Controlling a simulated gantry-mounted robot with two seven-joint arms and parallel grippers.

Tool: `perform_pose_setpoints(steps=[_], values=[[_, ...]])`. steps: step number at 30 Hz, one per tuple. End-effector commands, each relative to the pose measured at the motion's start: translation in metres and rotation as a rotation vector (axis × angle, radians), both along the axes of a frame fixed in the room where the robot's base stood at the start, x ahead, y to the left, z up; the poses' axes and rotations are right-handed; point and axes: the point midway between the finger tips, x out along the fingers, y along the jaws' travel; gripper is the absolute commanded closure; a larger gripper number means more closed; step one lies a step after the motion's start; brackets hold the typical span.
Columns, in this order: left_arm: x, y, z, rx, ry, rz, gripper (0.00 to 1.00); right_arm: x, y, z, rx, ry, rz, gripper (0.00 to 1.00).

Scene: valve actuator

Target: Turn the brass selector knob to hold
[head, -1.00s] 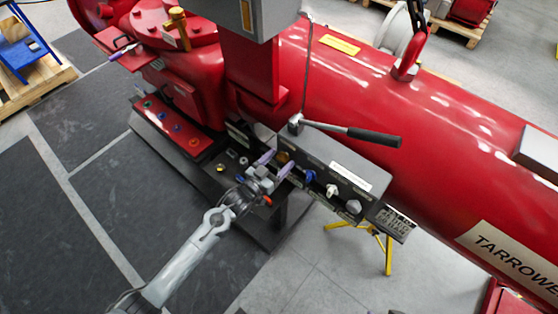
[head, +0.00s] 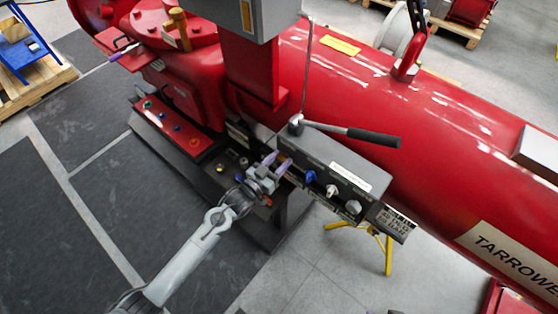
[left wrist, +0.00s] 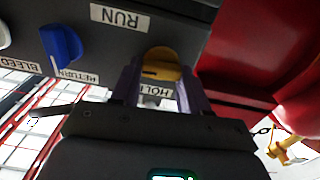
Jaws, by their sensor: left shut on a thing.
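The brass selector knob (left wrist: 162,66) sits on the dark face of the control box, between a RUN label (left wrist: 120,18) and a HOLD label (left wrist: 153,91) that my gripper partly covers. A dark mark on the knob lies roughly level across its left half in the left wrist view, so it points clearly at neither label. My left gripper (left wrist: 158,84) is shut on the knob, one purple finger on each side. In the head view my left gripper (head: 277,163) is at the left end of the box, and its fingers mostly hide the knob. My right gripper is not in view.
A blue knob (left wrist: 60,43) with BLEED and RETURN labels is beside the brass one. A white knob (head: 332,190) and a grey knob (head: 353,207) follow along the box. A black-handled lever (head: 360,134) stands above the box. The red actuator cylinder (head: 440,120) is behind.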

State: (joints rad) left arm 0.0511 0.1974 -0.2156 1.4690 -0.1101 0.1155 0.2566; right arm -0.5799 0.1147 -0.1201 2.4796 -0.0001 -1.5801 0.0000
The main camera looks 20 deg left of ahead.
Motion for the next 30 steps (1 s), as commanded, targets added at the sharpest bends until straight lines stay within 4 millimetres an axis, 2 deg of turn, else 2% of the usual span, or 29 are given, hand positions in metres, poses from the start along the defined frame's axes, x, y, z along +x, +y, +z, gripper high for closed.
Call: perform_pose_setpoints(steps=[11,30], values=[[0.0,0.001,0.002,-0.212,0.072,0.002,0.86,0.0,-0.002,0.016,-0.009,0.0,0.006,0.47],[0.001,0.004,0.0,-0.788,0.262,0.0,0.86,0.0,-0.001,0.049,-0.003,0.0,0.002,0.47]])
